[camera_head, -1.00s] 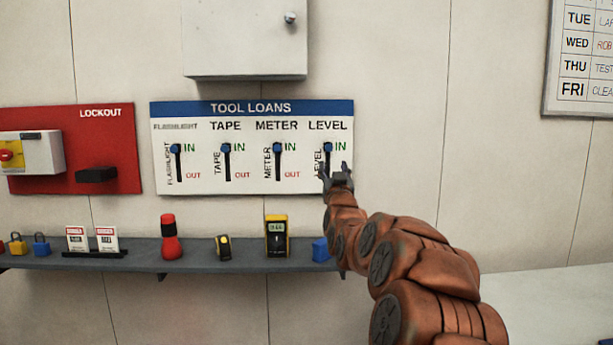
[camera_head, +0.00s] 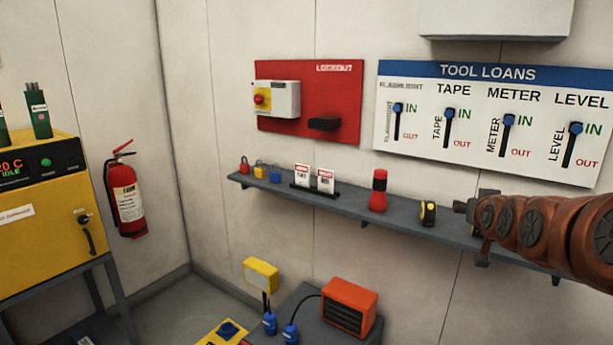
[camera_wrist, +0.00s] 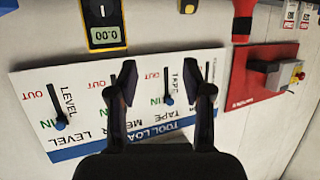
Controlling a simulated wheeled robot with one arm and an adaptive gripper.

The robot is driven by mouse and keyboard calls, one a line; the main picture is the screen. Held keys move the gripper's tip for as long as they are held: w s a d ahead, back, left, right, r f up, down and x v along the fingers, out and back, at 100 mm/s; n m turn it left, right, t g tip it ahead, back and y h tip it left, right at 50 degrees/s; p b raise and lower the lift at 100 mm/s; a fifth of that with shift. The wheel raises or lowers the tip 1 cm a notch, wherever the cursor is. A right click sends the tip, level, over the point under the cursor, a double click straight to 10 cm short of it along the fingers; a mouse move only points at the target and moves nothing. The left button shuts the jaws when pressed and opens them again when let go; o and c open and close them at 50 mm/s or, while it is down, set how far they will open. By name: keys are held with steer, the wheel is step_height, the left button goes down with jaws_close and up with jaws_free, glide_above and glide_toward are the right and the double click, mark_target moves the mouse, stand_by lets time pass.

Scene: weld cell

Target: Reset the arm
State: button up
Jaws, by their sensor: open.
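My gripper (camera_head: 472,222) is open and empty at the right of the head view, in front of the shelf and below the tool loans board (camera_head: 470,125). In the wrist view my two dark fingers (camera_wrist: 160,90) stand apart, with the board (camera_wrist: 85,130) behind them, upside down. I see nothing between the fingers. On the board, the blue slider knobs for flashlight (camera_head: 398,107), tape (camera_head: 449,114), meter (camera_head: 508,121) and level (camera_head: 575,129) all sit at the upper, IN end. My arm hides part of the shelf at the right.
The grey shelf (camera_head: 345,206) holds padlocks, tags, a red flashlight (camera_head: 378,190) and a tape (camera_head: 428,213). The meter (camera_wrist: 103,25) shows in the wrist view. A red lockout board (camera_head: 345,85), fire extinguisher (camera_head: 126,195), yellow oven (camera_head: 45,240) and orange heater (camera_head: 348,305) stand left and below.

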steer(key=s+a+f+n+g+y+p, duration=0.1)
steer(key=s+a+f+g+y+p, duration=0.1)
steer(key=s+a+f+g, duration=0.45)
steer(key=s+a+f+n+g+y+p, duration=0.1)
steer(key=s+a+f+y, duration=0.15)
steer(key=s+a, duration=0.8)
steer(key=s+a+f+g+p, duration=0.1)
steer(key=s+g, duration=0.1)
steer(key=s, duration=0.6)
steer(key=s+a+f+g+p, duration=0.1)
steer(key=s+a+g, duration=0.1)
steer(key=s, duration=0.7)
steer(key=s+a+f+n+g+p, duration=0.1)
steer(key=s+a+f+g, duration=0.1)
steer(key=s, duration=0.6)
steer(key=shift+s+g+h, duration=0.35)
steer(key=shift+s+g, duration=0.05)
steer(key=shift+g, duration=0.45)
